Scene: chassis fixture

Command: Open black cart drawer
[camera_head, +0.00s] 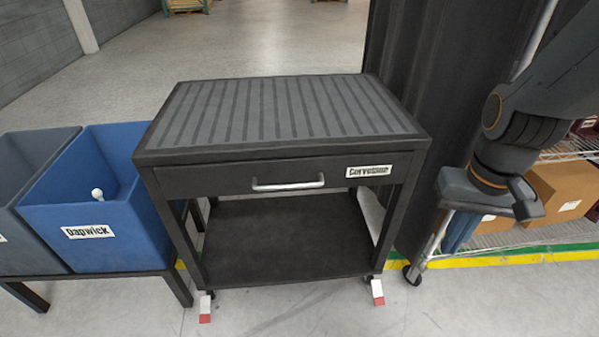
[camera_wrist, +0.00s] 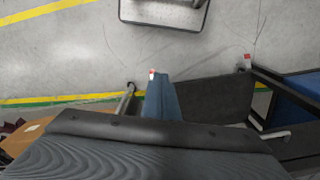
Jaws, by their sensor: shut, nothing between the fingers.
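The black cart (camera_head: 160,141) stands upright in the middle of the head view, with a ribbed grey top and an open lower shelf. Its drawer (camera_head: 220,180) sits flush under the top, closed, with a silver bar handle (camera_head: 288,184) and a white label at right. My gripper (camera_head: 452,243) hangs to the right of the cart, pointing down, apart from the drawer and handle. Its blue fingers are together and empty. In the wrist view the fingers (camera_wrist: 158,90) point up beside the cart's lower shelf (camera_wrist: 212,98).
A blue bin (camera_head: 88,205) and a grey bin stand on a low stand at left. A black curtain (camera_head: 411,110) hangs behind the cart at right. A wire rack with cardboard boxes (camera_head: 561,192) is at far right. The floor before the cart (camera_head: 300,310) is clear.

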